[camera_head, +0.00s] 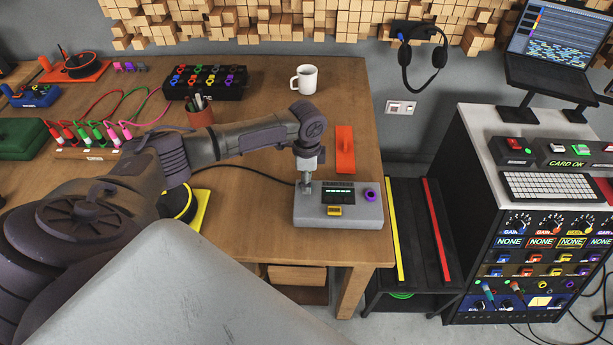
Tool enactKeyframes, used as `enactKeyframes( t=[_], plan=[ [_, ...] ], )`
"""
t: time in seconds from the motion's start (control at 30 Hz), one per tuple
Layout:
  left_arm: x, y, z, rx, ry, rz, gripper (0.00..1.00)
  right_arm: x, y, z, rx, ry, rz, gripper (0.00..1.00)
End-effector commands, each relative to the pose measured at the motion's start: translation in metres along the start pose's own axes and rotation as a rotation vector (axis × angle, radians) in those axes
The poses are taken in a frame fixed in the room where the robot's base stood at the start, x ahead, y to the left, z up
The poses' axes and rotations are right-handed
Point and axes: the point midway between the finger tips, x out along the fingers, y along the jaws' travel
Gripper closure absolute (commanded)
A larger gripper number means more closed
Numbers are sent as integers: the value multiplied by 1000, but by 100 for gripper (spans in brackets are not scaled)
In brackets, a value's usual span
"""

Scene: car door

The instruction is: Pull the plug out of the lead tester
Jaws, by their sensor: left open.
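The lead tester appears to be the grey box (362,212) near the right front edge of the wooden table. It has a dark display with green marks, a yellow part at its front and a purple ring socket at its right. My left arm reaches in from the left, and my left gripper (305,188) points down at the box's left side. It is open, but small in view. A dark cable (245,171) runs along the table to the box's left side, beside the gripper. The plug cannot be made out clearly at the gripper. My right gripper is out of view.
An orange-red flat piece (345,150) lies behind the tester, and a white mug (305,79) stands further back. A pen cup (200,112) and a black socket box (207,82) are behind my arm.

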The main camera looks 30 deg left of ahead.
Motion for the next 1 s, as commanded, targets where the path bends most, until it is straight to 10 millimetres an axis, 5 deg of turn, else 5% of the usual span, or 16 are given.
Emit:
enactKeyframes(
  t=[1.0],
  plan=[
    [0, 0, 0, 0, 0, 0, 58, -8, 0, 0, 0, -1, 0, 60]
  ],
)
